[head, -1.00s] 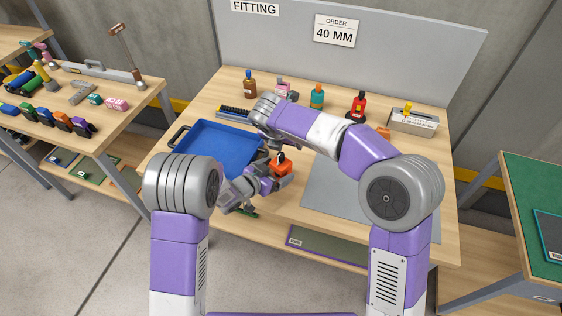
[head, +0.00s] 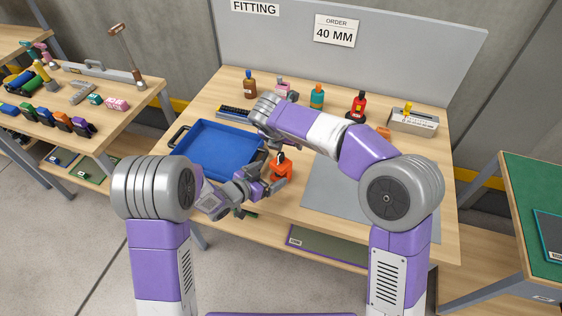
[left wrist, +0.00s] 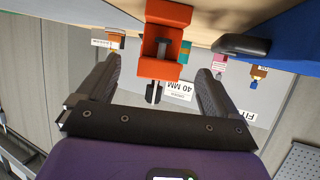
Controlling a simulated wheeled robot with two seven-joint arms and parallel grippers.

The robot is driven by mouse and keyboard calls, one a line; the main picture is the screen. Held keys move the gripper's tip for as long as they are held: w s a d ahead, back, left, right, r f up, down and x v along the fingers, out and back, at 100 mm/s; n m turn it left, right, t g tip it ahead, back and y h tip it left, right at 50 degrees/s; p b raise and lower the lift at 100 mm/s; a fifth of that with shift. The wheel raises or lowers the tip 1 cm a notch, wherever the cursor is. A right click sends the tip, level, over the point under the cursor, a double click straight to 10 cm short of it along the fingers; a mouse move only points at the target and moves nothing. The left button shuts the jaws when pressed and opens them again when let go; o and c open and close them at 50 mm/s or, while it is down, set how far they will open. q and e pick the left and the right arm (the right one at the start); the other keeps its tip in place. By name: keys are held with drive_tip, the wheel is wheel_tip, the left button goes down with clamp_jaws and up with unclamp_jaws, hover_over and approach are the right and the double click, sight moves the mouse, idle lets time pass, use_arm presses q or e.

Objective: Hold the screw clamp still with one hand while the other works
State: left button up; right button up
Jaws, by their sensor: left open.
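The orange screw clamp (head: 284,169) stands near the front edge of the bench, just right of the blue tray. In the left wrist view the clamp (left wrist: 160,55) shows between and beyond my two spread fingers, with a dark screw part below its orange body. My left gripper (head: 274,181) is open and empty, at the front left of the clamp, and no finger visibly presses on it. My right arm reaches over the bench, and its wrist (head: 268,112) is above the tray's right side. The right gripper's fingers are mostly hidden, so their state is unclear.
The blue tray (head: 178,147) is left of the clamp. A grey mat (head: 325,195) lies to the right.

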use_arm(q)
drive_tip(key=shift+o, duration=0.6)
